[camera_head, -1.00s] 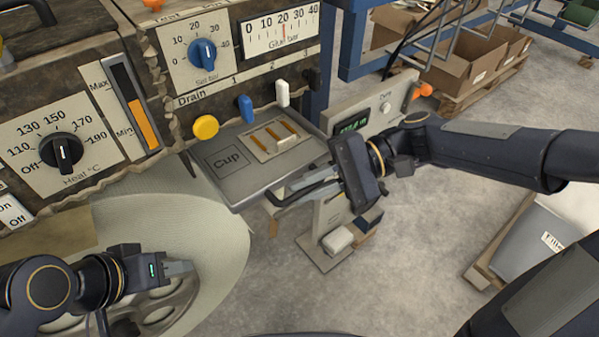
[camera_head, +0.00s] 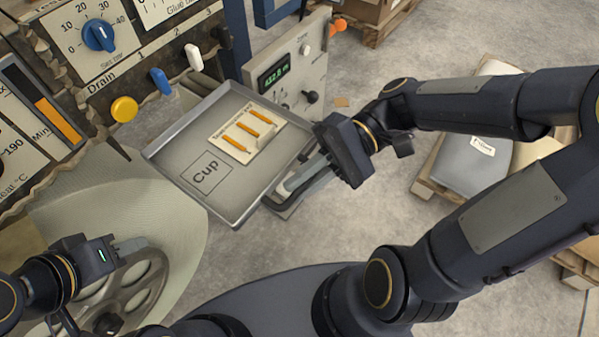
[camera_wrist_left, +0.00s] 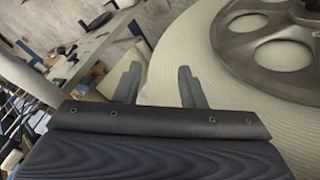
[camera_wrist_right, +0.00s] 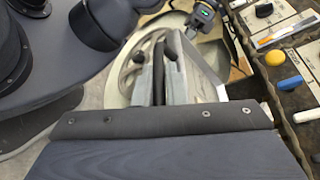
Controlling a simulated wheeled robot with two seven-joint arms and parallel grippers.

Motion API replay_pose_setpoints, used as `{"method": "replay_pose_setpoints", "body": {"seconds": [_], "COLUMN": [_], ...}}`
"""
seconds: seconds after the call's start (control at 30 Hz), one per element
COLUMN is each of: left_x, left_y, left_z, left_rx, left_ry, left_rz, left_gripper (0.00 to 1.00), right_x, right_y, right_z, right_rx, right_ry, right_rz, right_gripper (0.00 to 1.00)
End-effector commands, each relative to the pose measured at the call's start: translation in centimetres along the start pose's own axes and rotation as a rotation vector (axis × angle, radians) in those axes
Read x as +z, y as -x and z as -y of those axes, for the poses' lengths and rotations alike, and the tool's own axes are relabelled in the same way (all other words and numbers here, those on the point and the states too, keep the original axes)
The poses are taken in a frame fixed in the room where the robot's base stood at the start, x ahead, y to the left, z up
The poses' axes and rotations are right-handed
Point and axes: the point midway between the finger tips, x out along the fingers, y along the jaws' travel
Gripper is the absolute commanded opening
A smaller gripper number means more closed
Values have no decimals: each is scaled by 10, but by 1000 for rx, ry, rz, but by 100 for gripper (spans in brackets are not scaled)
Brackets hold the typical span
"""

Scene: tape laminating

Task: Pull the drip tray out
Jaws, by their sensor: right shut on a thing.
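The drip tray (camera_head: 226,190) is a shallow grey metal tray with a "Cup" outline and a beige card with orange strips on its floor. In the head view it projects in front of the machine, under the drain levers, and looks level or slightly tilted. My right gripper (camera_head: 288,186) is shut on the dark handle bar at the tray's front right edge. The right wrist view shows the bar between the fingers (camera_wrist_right: 163,68), with the tray (camera_wrist_right: 197,78) beyond. My left gripper (camera_head: 135,244) is empty; its fingers (camera_wrist_left: 158,85) stand apart beside the large roll.
Yellow (camera_head: 124,109), blue (camera_head: 159,81) and white (camera_head: 193,57) drain levers are behind the tray. A post with a green display (camera_head: 274,75) stands at its right. The big pale roll with its metal wheel (camera_head: 125,290) is at lower left. Open floor lies in front.

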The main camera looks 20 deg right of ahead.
Motion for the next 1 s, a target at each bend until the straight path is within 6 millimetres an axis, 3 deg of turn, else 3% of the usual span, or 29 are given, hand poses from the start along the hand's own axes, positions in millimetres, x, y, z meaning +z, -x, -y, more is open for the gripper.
{"method": "replay_pose_setpoints", "body": {"seconds": [0.13, 0.17, 0.2, 0.57, 1.0], "left_x": [0, 0, 0, -1, -7], "left_y": [0, 0, 0, 2, 14], "left_z": [0, 0, 0, -1, -6], "left_rx": [0, 0, 0, 0, 0], "left_ry": [0, 0, 0, 0, 0], "left_rz": [0, 0, 0, 0, 0], "left_gripper": [36, 36, 36, 36, 36], "right_x": [0, 0, 0, 0, 0], "right_y": [0, 0, 0, 5, 71], "right_z": [0, 0, 0, 1, 1], "right_rx": [-1, -1, -1, -1, -1], "right_ry": [-3, -3, -3, -1, -2], "right_rz": [0, 0, 0, -1, -2], "right_gripper": [0, 14, 19, 20, 20]}}
